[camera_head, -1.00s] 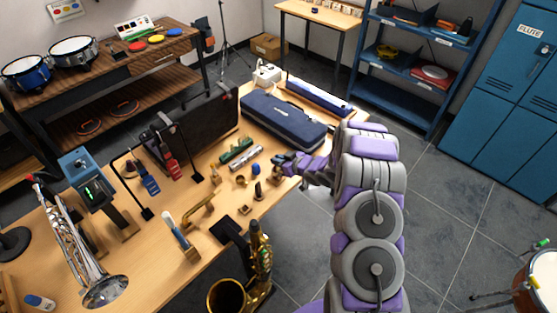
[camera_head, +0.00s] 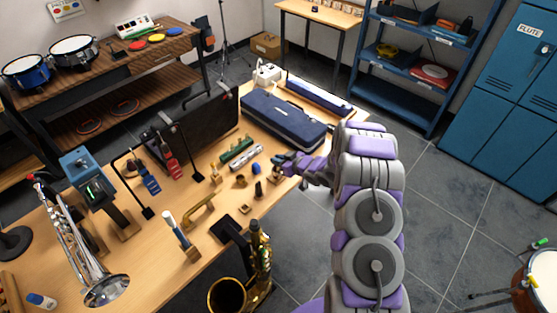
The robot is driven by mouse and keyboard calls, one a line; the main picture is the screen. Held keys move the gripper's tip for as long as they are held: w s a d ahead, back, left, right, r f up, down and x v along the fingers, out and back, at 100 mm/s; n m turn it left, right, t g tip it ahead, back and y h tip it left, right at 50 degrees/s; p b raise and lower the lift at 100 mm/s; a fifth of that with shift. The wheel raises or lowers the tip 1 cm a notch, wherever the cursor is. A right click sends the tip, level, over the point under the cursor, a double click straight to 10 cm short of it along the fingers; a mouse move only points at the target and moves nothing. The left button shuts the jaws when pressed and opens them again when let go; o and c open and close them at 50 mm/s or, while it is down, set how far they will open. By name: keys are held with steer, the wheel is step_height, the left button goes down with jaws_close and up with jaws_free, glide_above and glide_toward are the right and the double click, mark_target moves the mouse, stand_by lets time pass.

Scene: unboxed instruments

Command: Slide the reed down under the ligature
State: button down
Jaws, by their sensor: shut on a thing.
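My gripper (camera_head: 282,164) is over the right edge of the wooden table (camera_head: 215,235), in front of the long blue case. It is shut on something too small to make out. A small dark upright piece (camera_head: 258,190), which looks like a mouthpiece, stands on the table to the lower left of my gripper. Another small brown piece (camera_head: 276,178) is just below the fingers; I cannot tell whether they touch it. The reed and the ligature cannot be told apart at this size. A gold saxophone (camera_head: 260,250) stands at the table's front edge.
The blue case (camera_head: 283,122) lies behind my gripper. A blue cap-like piece (camera_head: 256,168), a silver flute part (camera_head: 246,157) and a small brass ring (camera_head: 240,181) lie to its left. Open floor (camera_head: 440,220) is on the right.

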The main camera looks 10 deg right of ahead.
steer(key=shift+f, duration=0.55)
stand_by(0.6)
steer(key=c, duration=1)
jaws_free()
steer(key=shift+c, duration=0.2)
steer(key=p+v, duration=0.2)
steer(key=v, duration=1.5)
steer(key=shift+s, duration=0.15)
steer(key=shift+d+r, duration=0.1)
steer(key=shift+d, duration=0.05)
